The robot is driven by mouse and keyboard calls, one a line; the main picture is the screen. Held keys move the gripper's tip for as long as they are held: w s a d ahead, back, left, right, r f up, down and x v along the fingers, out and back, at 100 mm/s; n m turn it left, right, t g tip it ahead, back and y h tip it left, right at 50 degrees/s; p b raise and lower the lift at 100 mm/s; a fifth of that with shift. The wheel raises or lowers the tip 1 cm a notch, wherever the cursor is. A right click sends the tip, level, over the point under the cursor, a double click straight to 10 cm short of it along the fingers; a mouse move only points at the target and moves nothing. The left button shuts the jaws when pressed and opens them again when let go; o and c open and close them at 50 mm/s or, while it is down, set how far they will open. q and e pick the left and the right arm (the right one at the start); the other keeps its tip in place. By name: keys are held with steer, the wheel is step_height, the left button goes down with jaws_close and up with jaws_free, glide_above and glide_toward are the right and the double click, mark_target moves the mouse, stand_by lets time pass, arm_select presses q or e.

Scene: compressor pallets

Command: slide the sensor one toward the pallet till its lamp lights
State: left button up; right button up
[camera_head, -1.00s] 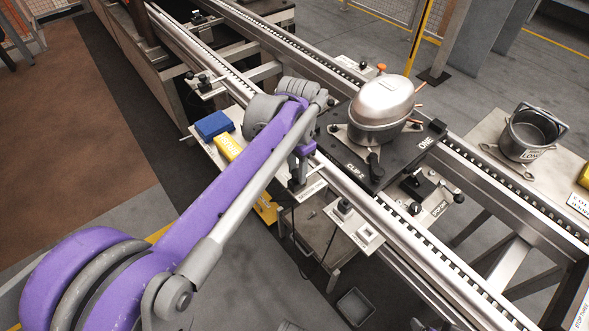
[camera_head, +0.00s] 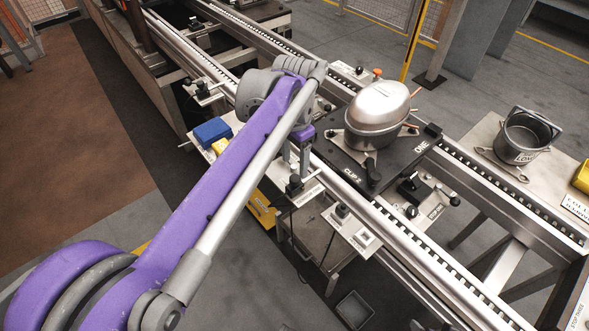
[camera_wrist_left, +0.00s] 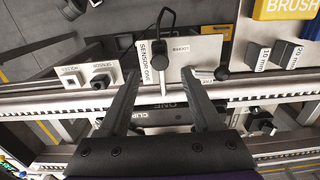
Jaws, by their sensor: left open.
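Sensor one (camera_wrist_left: 160,56) is a small black block with a dark cable on a white plate lettered SENSOR ONE. A pale rod runs from it toward the pallet. I see no lit lamp on it. It also shows in the head view (camera_head: 294,185), beside the near rail. The dark pallet (camera_head: 398,170), marked ONE and CLIP 2, sits on the rails and carries a silver compressor (camera_head: 378,110). My left gripper (camera_wrist_left: 160,84) is open and empty, its fingers on either side of the rod in the picture; contact cannot be told. My right gripper is not in view.
A second plate (camera_head: 350,232) with a black knob stands along the near rail, and a stop block (camera_head: 412,190) sits by the pallet. A blue box (camera_head: 212,130) and a yellow brush block (camera_wrist_left: 285,8) lie nearby. A grey pot (camera_head: 522,138) stands at right.

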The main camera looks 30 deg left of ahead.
arm_select(q)
steer(key=shift+r, duration=2.4)
steer(key=shift+s+p, duration=0.1)
steer(key=shift+p, duration=0.2)
steer(key=s+d+f+n+t+p, duration=0.2)
steer(key=s+d+f+p, duration=0.1)
steer(key=s, duration=0.5)
steer(key=s+d+f+n+t+p, duration=0.2)
steer(key=s+f+t+p, duration=0.1)
steer(key=s, duration=0.5)
steer(key=shift+d+f+n+p, duration=0.35)
steer(key=shift+f+p, duration=0.55)
steer(key=shift+p, duration=0.3)
steer(key=shift+w, duration=0.1)
